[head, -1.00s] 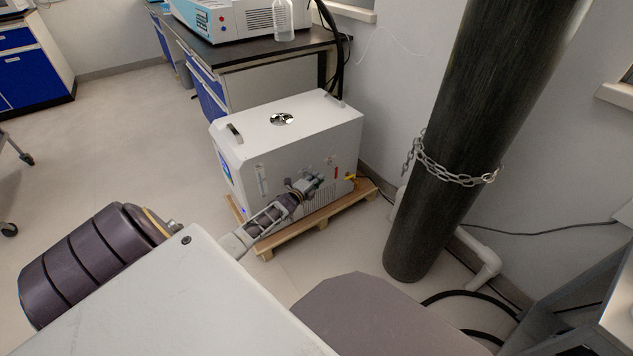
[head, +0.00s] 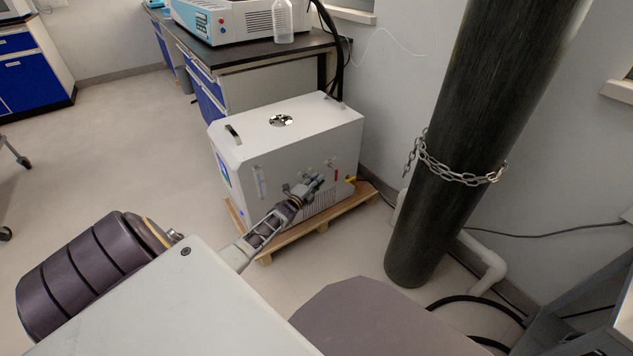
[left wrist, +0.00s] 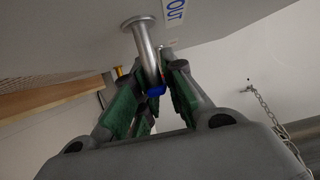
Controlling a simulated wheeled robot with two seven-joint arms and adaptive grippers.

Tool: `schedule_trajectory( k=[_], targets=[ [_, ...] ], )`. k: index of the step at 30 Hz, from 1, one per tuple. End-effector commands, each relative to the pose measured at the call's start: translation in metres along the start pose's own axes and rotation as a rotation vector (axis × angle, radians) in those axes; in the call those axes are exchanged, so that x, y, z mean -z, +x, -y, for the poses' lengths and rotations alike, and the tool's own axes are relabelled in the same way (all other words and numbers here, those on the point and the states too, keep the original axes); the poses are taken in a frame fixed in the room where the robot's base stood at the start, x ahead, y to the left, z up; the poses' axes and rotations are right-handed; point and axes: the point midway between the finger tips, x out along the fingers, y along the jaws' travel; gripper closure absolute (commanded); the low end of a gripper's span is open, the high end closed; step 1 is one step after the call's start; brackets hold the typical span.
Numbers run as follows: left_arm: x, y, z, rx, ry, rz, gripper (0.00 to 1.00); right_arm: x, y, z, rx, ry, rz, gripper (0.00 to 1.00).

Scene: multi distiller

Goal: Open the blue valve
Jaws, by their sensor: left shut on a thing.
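The blue valve (left wrist: 156,90) shows in the left wrist view as a small blue part at the lower end of a metal pipe (left wrist: 146,50). The pipe comes out of the white machine's side beside a blue "OUT" label (left wrist: 175,10). My left gripper (left wrist: 153,100) has its green-padded fingers on either side of the valve and is shut on it. In the head view my left gripper (head: 314,183) is at the side of the white machine (head: 290,140), and the valve itself cannot be made out there. My right gripper is not in view.
The machine stands on a wooden pallet (head: 285,240). A tall dark gas cylinder (head: 440,190) with a chain (head: 455,170) stands to its right, near the wall. A bench (head: 270,55) is behind. Open floor (head: 110,150) lies to the left.

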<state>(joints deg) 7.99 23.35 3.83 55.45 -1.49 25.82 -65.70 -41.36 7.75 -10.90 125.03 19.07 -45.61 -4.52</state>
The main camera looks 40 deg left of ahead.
Motion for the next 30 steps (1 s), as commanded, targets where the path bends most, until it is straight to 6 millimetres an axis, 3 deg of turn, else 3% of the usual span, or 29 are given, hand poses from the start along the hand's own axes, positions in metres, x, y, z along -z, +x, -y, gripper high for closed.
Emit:
schedule_trajectory(
  k=[2,3,8,21,30],
  targets=[
    [-0.001,0.001,0.002,0.002,-0.001,0.001,1.00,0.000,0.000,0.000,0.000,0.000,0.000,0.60],
    [-0.001,0.001,0.002,0.002,-0.001,0.001,0.85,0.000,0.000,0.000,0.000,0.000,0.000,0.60],
    [-0.001,0.001,0.001,0.001,-0.001,0.001,0.66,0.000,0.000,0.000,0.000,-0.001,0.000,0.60],
    [0.000,-0.001,0.000,0.000,-0.001,0.000,0.66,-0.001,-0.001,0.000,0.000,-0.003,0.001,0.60],
    [0.000,-0.014,-0.001,-0.002,-0.001,0.000,0.66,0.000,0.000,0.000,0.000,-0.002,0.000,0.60]
  ],
)
